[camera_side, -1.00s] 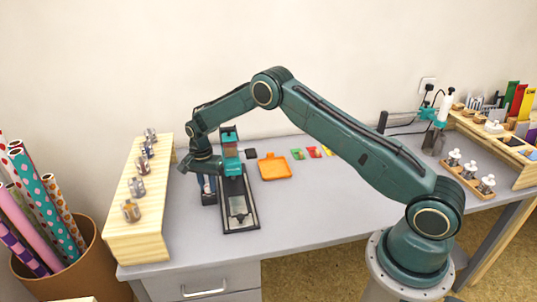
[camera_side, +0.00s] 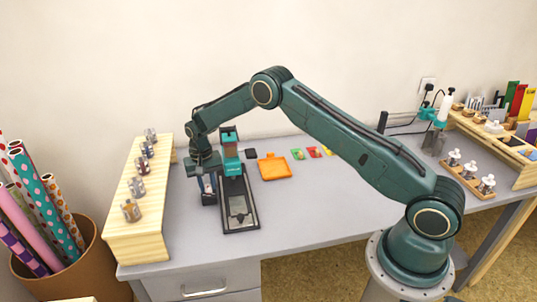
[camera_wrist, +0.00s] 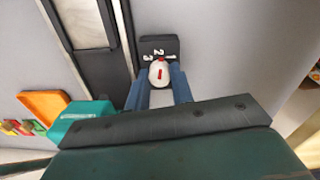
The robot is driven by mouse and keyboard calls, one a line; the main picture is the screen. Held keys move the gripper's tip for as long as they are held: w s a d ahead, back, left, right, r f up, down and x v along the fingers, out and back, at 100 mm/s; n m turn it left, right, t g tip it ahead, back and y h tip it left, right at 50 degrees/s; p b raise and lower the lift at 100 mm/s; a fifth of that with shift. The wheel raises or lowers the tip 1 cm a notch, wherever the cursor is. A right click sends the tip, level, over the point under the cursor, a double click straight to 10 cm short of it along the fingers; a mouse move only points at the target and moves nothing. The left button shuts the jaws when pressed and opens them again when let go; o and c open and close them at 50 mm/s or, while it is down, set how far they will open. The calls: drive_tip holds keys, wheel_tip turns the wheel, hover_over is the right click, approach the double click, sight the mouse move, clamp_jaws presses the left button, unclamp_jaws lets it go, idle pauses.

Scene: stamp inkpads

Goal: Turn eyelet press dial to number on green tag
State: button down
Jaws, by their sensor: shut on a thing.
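The eyelet press (camera_side: 231,160) is teal on a long black base and stands left of centre on the table. Its dial, a white knob with a red mark (camera_wrist: 159,74), sits on a small black block (camera_wrist: 158,44) beside the base. White digits, seemingly 2 and 3, show past the knob; the rest of the scale is hidden. My gripper (camera_wrist: 158,90) has its blue fingers on both sides of the knob, shut on it. In the side view my gripper (camera_side: 208,184) points down and hides the knob. The green tag (camera_side: 298,154) lies at the back; its number is too small to read.
An orange tray (camera_side: 274,167) lies right of the press, with red (camera_side: 313,152) and yellow tags further right. A wooden rack (camera_side: 140,215) with several metal pieces stands at the left. The table's middle right is clear.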

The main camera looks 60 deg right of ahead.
sight(207, 186)
drive_tip(key=n, duration=0.5)
drive_tip(key=shift+r+n, duration=0.1)
drive_tip(key=shift+n, duration=0.2)
drive_tip(key=n, duration=0.4)
drive_tip(key=shift+n, duration=0.4)
drive_tip(key=c, duration=1.2)
unclamp_jaws()
wheel_tip(207, 186, up, 14)
drive_tip(key=shift+a, duration=0.2)
